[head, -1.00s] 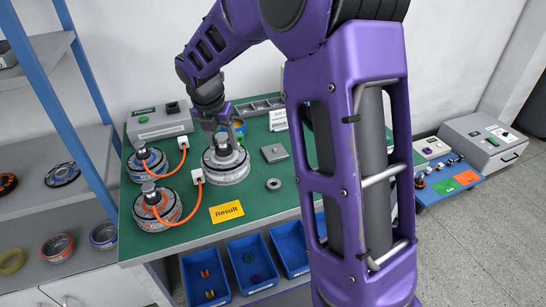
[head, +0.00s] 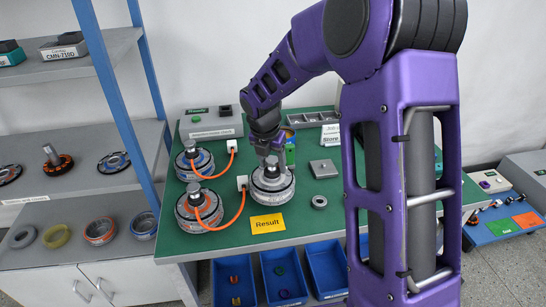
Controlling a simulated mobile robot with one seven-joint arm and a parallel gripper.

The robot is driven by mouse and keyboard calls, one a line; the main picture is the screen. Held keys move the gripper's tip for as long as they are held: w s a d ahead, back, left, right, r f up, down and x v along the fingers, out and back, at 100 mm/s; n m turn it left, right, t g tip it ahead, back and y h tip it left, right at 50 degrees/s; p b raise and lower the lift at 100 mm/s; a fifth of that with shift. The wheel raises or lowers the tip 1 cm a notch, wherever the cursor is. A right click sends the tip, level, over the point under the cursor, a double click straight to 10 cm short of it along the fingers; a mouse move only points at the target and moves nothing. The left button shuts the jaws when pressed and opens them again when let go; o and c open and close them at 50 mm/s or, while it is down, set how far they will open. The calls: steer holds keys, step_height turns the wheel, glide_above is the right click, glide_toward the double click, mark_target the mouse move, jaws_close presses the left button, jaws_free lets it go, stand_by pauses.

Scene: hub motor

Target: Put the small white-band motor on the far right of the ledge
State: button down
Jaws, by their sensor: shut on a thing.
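The motor with the white band (head: 272,187) is a round grey disc with a raised hub, on or just above the green table (head: 240,243), behind the yellow Result card (head: 268,224). My gripper (head: 271,158) reaches down onto it from above and is shut on it at the top. The fingertips are small and partly hidden, and I cannot tell whether the motor's underside touches the table. Two other motors with orange cables, a rear one (head: 194,162) and a front one (head: 199,209), stand to its left. I cannot tell which surface is the ledge.
A grey shelf unit (head: 85,135) with discs and rings stands at the left behind a blue post. A grey block (head: 323,168) and a small ring (head: 319,202) lie right of the motor. Blue bins (head: 283,274) hang below the front edge. My arm hides the table's right part.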

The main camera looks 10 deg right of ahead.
mark_target(272, 172)
steer(key=shift+s+a+x, duration=0.1)
steer(key=shift+s+x, duration=0.05)
steer(key=shift+x, duration=0.6)
steer(key=shift+s+a+x, duration=0.1)
steer(key=shift+x, duration=0.65)
steer(key=shift+f+b, duration=0.2)
steer(key=shift+b, duration=0.1)
steer(key=shift+c, duration=0.9)
jaws_free()
steer(key=shift+s+f, duration=0.1)
steer(key=shift+s, duration=0.05)
